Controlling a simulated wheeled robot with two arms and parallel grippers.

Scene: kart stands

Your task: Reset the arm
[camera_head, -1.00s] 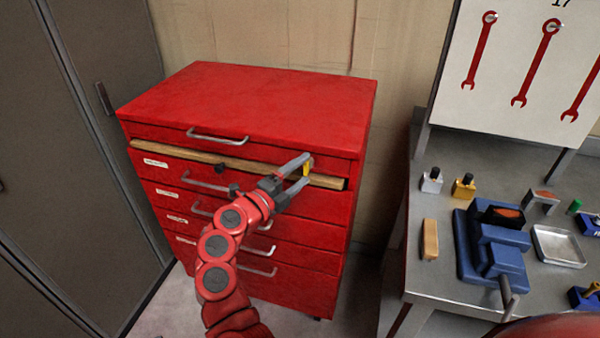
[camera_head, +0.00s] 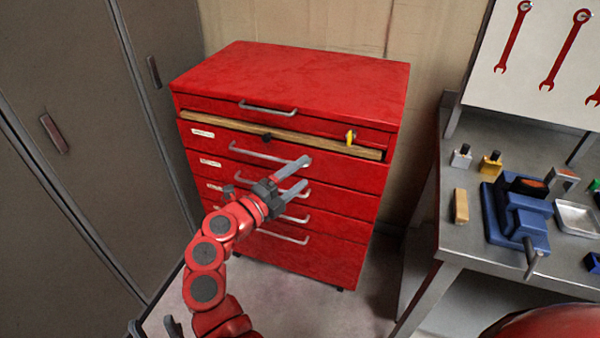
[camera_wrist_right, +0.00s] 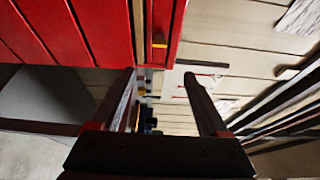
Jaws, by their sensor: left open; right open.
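My right gripper (camera_head: 304,173) is open and empty in front of the red drawer cabinet (camera_head: 290,80). In the head view its fingertips overlap the drawer fronts below a wooden strip (camera_head: 300,140). A small yellow piece (camera_head: 350,137) sits near the strip's right end, above and right of the fingertips. The right wrist view shows the open fingers (camera_wrist_right: 160,78), with nothing between them that they touch, and the yellow piece (camera_wrist_right: 159,40) beyond. My left gripper (camera_head: 153,326) is open at the bottom left edge of the head view, mostly cut off.
Grey lockers (camera_head: 70,130) stand at the left. A metal workbench (camera_head: 470,235) stands at the right with a blue vise (camera_head: 515,215), a metal tray (camera_head: 577,218) and small bottles. Floor shows between cabinet and bench. A tool board (camera_head: 545,80) is above the bench.

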